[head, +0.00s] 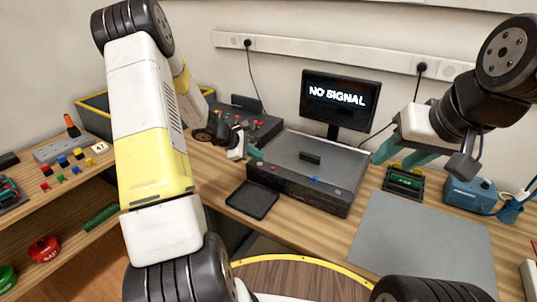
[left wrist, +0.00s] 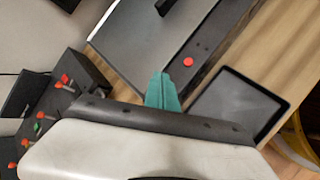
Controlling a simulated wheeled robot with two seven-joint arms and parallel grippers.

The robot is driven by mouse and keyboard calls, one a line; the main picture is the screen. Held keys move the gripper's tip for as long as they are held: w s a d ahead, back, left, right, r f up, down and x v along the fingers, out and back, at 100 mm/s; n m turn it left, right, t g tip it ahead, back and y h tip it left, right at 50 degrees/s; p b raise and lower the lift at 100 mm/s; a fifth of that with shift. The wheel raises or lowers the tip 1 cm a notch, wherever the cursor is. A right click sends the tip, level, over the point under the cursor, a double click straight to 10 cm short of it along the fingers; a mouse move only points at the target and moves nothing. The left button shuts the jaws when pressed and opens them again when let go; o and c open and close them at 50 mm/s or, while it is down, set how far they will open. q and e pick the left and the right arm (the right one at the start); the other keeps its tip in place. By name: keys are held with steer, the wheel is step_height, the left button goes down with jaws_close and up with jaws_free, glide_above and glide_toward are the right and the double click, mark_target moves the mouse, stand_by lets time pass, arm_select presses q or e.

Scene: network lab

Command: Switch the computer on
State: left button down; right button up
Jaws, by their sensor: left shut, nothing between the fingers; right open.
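The computer (head: 290,150) is a wide, flat dark grey box on the bench, also in the left wrist view (left wrist: 140,42). The monitor (head: 340,98) behind it reads "NO SIGNAL". A round red button (left wrist: 188,62) shows on the computer's front in the left wrist view. My left gripper (head: 256,154) is shut and empty at the computer's left front corner; its teal fingertips (left wrist: 163,88) are close to the button, and I see a small gap between them. My right gripper (head: 402,152) is open and empty, above the bench right of the computer.
A black tray (head: 252,199) lies in front of the computer. A panel with red-topped switches (left wrist: 62,85) stands to its left. A grey mat (head: 424,240), a green-lit device (head: 404,181) and a blue box (head: 470,194) are to the right. A small black block (head: 310,158) sits on the computer.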

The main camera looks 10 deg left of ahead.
arm_select(q)
steer(key=shift+f, duration=0.2)
steer(key=shift+f, duration=0.25)
